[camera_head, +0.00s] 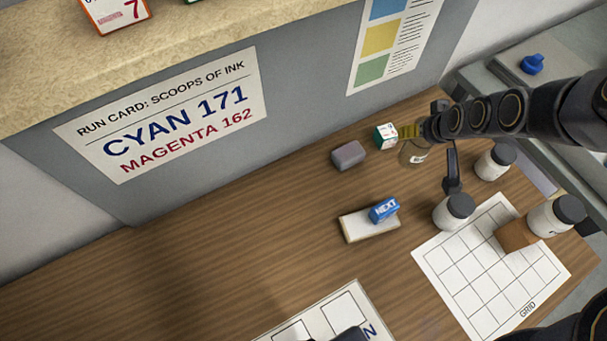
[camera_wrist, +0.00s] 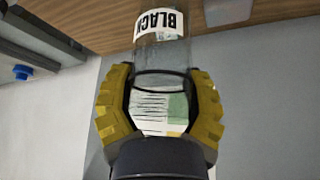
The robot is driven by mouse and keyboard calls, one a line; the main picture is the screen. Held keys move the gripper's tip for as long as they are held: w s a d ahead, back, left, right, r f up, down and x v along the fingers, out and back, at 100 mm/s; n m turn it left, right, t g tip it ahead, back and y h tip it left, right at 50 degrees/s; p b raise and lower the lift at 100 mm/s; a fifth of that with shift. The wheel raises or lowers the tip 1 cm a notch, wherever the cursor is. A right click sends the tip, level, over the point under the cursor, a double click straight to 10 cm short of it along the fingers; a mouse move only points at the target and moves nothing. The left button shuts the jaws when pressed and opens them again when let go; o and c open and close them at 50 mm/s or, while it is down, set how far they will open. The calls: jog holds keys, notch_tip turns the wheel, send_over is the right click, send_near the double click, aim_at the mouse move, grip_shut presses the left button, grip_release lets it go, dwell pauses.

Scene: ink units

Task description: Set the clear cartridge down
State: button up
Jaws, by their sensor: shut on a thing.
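The clear cartridge (camera_head: 413,154) is a see-through cylinder. In the wrist view (camera_wrist: 160,57) it carries a white label reading "BLACK", upside down in that picture. My gripper (camera_head: 411,131) has yellow ridged fingers, and in the wrist view (camera_wrist: 160,85) they are closed on the cartridge from both sides. In the head view the cartridge hangs below the fingers near the back right of the wooden table (camera_head: 220,255). I cannot tell whether its base touches the table.
A green-and-white cube (camera_head: 386,136) and a grey block (camera_head: 348,155) stand left of the cartridge. Dark-lidded jars (camera_head: 453,213) (camera_head: 493,163) stand nearby. A blue NEXT block (camera_head: 384,209) lies on a white pad (camera_head: 362,227). A grid sheet (camera_head: 470,270) lies at front right. The table's left is clear.

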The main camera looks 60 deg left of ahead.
jog(key=s+a+n+g, duration=0.2)
jog(key=s+a+n, duration=0.2)
jog(key=s, duration=0.7)
jog(key=shift+s+a+f+n+g+y, duration=0.3)
jog(key=shift+a+f+n, duration=0.15)
jog(key=shift+a, duration=0.45)
jog(key=s+a+n+g, duration=0.2)
jog(key=s+n, duration=0.3)
jog(key=s, duration=0.7)
jog(key=shift+s+a+f, duration=0.3)
jog(key=shift+a+f, duration=0.05)
jog(key=shift+a, duration=0.05)
jog(key=shift+s+f, duration=0.2)
jog(key=shift+f, duration=3.8)
jog(key=shift+f, duration=0.15)
jog(key=o, duration=1.1)
jog(key=shift+o, duration=0.2)
